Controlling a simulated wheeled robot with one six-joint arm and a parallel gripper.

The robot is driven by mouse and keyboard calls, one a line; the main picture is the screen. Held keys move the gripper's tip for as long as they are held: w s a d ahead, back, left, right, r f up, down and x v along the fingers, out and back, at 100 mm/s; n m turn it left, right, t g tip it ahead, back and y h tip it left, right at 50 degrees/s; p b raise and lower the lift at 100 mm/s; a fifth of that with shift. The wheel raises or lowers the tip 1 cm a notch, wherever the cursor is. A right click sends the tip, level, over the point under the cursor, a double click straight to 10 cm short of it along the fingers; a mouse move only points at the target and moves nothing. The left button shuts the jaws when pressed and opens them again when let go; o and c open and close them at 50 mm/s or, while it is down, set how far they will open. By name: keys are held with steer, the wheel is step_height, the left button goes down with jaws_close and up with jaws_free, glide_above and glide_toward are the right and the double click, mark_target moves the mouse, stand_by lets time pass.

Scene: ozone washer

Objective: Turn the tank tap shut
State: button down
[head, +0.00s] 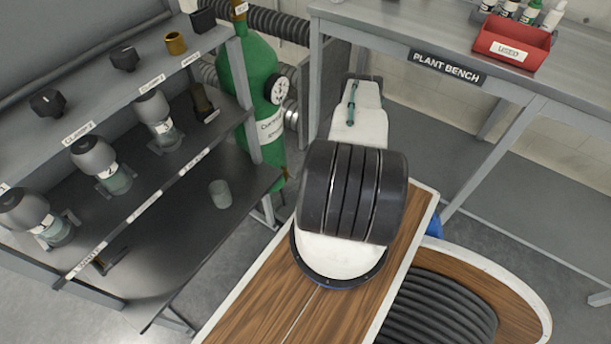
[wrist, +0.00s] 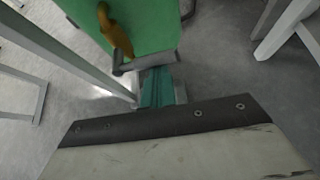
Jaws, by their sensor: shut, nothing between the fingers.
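The green tank (head: 249,75) stands upright on the floor beside the shelf, with a round white gauge on its side. In the wrist view the green tank (wrist: 155,22) fills the top middle. In the head view my arm hides the gripper.
A grey shelf (head: 190,49) with dark knobs and grey-capped jars stands left of the tank. A plant bench (head: 400,32) with a red bin (head: 512,45) is at the right. Ribbed hose (head: 285,24) runs behind the tank. Grey legs flank the gripper in the wrist view.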

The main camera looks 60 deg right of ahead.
steer(key=s+r, duration=0.1)
steer(key=s, duration=0.8)
steer(key=shift+s, duration=0.2)
steer(key=shift+r, duration=0.1)
